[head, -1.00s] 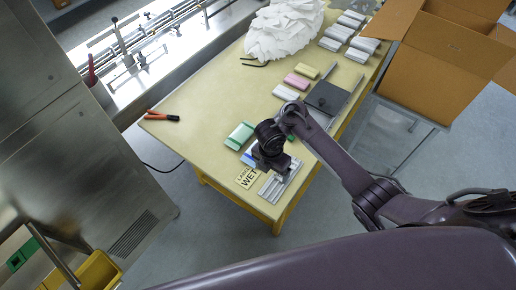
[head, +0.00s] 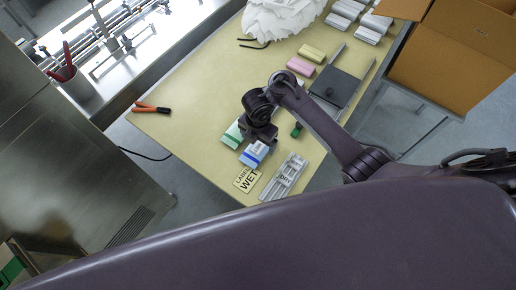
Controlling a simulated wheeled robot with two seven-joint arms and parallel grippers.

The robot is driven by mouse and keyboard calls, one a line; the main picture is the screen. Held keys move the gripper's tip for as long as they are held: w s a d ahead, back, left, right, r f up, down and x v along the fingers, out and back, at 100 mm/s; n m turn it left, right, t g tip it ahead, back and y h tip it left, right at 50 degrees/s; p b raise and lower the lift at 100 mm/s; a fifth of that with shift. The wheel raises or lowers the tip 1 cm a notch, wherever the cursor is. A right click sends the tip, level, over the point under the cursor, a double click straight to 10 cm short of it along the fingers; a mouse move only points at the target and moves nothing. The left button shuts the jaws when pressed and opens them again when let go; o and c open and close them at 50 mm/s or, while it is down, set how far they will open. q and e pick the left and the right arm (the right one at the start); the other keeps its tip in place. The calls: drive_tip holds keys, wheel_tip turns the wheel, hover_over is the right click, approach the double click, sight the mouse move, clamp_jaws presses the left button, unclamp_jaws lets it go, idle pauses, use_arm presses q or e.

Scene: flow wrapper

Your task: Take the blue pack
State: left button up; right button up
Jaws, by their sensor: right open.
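The blue pack (head: 254,154), blue and white, lies near the front end of the yellow table (head: 190,95). A green pack (head: 233,134) lies just behind it, to its left. My right gripper (head: 263,139) is open and points down just behind the blue pack, close to the green pack too. Its fingertips are mostly hidden under the wrist, so I cannot tell whether it touches either pack. My left gripper is out of view.
In front lie a "WET" label card (head: 246,180) and a grey ribbed rack marked "DRY" (head: 284,178). A dark plate (head: 335,87), a pink pack (head: 300,66) and a yellow pack (head: 312,51) lie behind. Orange-handled pliers (head: 152,108) lie left. A cardboard box (head: 450,55) stands at right.

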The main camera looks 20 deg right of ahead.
sight(258, 147)
drive_tip(key=f, duration=0.2)
drive_tip(key=f+b, duration=0.1)
drive_tip(key=f, duration=0.1)
drive_tip(key=shift+w+d+f, duration=0.15)
drive_tip(key=shift+w, duration=0.05)
drive_tip(key=shift+f, duration=0.4)
drive_tip(key=c, duration=0.7)
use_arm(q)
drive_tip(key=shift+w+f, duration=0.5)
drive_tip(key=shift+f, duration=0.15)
use_arm(e)
drive_tip(key=shift+r, duration=0.1)
drive_tip(key=c, duration=0.3)
